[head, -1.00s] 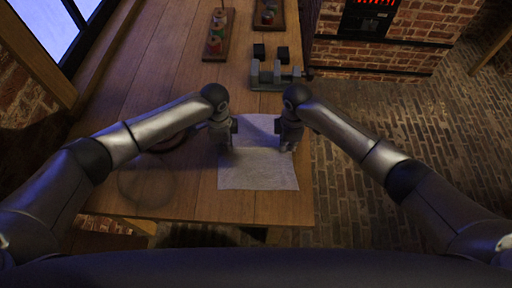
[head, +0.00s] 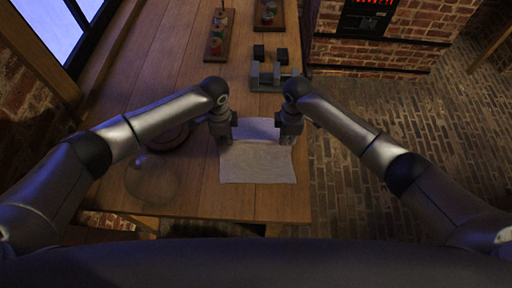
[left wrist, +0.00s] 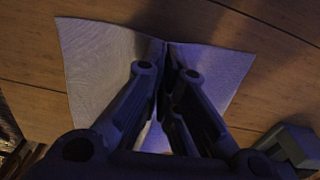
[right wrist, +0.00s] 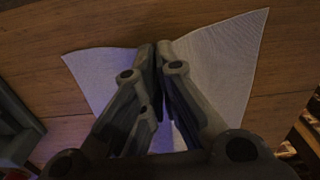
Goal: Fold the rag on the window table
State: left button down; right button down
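The rag (head: 257,165) is a pale cloth lying near the front right of the wooden table. A crease crosses it between my two grippers. My left gripper (head: 222,142) is at its left edge and my right gripper (head: 289,140) at its right edge. In the left wrist view the rag (left wrist: 105,65) draws in to a pinch between the closed left fingertips (left wrist: 166,45). In the right wrist view the rag (right wrist: 225,60) likewise dips in between the closed right fingertips (right wrist: 157,47). The fingers hide part of the cloth.
A clear glass dome (head: 152,182) and a dark round item (head: 167,138) are left of the rag. A grey fixture (head: 268,78) with black blocks (head: 281,56) stands behind it. Racks with coloured jars (head: 217,38) are farther back. The table's right edge is close to the rag.

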notch_tip(320, 180, up, 15)
jog(key=p, duration=1.3)
jog(key=shift+p, duration=0.3)
jog(key=shift+w+a, duration=0.1)
